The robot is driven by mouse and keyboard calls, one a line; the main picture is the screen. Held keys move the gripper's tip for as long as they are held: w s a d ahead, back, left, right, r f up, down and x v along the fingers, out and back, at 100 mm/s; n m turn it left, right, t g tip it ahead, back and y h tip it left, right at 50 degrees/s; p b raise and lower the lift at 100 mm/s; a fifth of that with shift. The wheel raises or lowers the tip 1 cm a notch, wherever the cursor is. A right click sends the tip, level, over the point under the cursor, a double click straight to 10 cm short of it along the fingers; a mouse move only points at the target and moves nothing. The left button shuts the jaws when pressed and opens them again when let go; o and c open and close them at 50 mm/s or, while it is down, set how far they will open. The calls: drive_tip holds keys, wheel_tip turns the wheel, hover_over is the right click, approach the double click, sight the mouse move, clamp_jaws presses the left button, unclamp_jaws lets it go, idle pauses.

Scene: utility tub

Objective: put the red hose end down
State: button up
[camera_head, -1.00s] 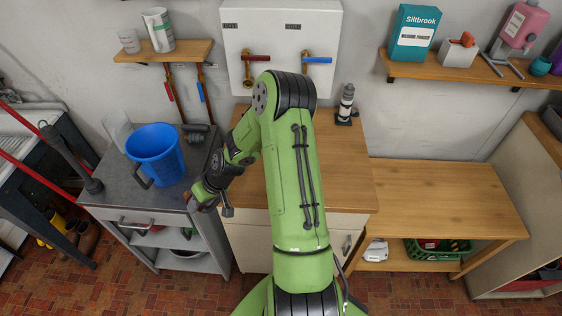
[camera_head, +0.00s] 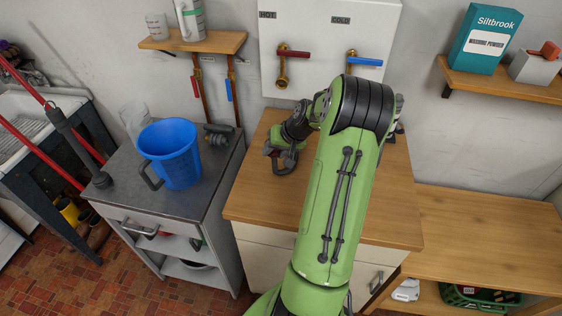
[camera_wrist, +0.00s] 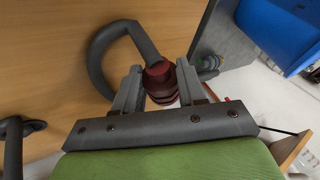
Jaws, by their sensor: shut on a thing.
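In the wrist view the red hose end (camera_wrist: 160,78) sits between the two fingers of my gripper (camera_wrist: 159,88), which is shut on it. A thick grey hose (camera_wrist: 98,55) curves away from the red end in a loop to the left, over the wooden counter top (camera_wrist: 45,70). In the head view my gripper (camera_head: 284,160) is over the left part of the wooden counter top (camera_head: 258,200), partly behind my arm. Whether the hose touches the counter is unclear.
Taps with a red handle (camera_head: 293,55) and a blue handle (camera_head: 362,61) are on the wall behind. The lower wooden bench (camera_head: 470,230) at right has a clear top.

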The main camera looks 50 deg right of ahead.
drive_tip(key=shift+f, duration=1.4)
drive_tip(key=shift+f, duration=0.1)
drive_tip(key=shift+f+b, duration=0.55)
drive_tip(key=shift+b, duration=0.15)
drive_tip(key=o, duration=1.1)
drive_tip(key=shift+s, duration=0.1)
